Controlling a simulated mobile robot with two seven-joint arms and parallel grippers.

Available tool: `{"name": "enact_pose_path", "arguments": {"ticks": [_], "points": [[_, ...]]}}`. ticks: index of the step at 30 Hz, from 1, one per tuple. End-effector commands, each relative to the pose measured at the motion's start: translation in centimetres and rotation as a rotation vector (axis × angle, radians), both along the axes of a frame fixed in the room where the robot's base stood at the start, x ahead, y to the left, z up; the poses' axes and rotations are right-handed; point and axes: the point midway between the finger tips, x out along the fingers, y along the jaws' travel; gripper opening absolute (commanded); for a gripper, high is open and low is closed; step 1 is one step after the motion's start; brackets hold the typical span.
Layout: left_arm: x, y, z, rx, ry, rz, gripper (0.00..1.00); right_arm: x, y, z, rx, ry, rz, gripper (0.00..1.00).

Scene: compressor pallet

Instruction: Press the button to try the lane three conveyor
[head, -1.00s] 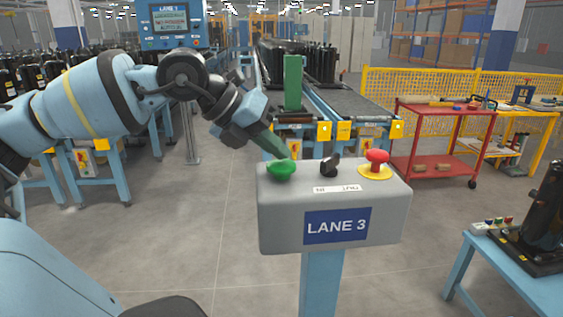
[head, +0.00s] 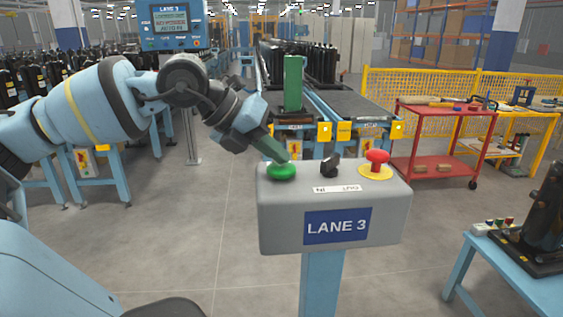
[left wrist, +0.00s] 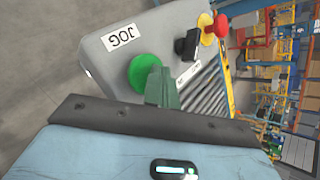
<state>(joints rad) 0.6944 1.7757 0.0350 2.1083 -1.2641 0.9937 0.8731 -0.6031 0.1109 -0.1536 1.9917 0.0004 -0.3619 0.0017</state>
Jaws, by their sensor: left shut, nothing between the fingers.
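The grey LANE 3 control box (head: 283,220) stands on a blue post. Its top carries a green button (head: 281,173), a black selector knob (head: 330,166) and a red stop button (head: 377,157) on a yellow base. My left gripper (head: 282,158) is shut and empty, its green fingertips at the green button's back edge. In the left wrist view the shut fingers (left wrist: 161,88) overlap the side of the green button (left wrist: 143,71), next to a JOG label (left wrist: 121,38). I cannot tell whether they press it. My right gripper is not in view.
Behind the box are roller conveyors (head: 365,108) with black compressors (head: 315,62) and a green upright block (head: 293,83). A blue display panel (head: 172,26) stands at the back left. A red cart (head: 440,110) and a blue table (head: 520,275) are on the right.

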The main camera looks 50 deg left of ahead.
Motion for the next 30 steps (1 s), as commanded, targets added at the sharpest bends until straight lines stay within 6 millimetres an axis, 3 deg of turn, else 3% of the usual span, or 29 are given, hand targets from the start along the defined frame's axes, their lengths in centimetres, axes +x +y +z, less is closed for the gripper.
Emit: {"name": "enact_pose_path", "arguments": {"ticks": [10, 22, 30], "points": [[0.0, 0.0, -0.1, 0.001, 0.006, 0.0, 0.0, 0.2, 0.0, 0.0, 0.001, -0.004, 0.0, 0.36], [0.0, 0.0, 1.7, 0.001, 0.005, 0.001, 0.0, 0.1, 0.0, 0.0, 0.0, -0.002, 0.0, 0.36], [0.0, 0.0, 1.9, 0.001, 0.002, -0.001, 0.0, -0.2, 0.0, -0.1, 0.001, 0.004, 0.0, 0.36]]}}
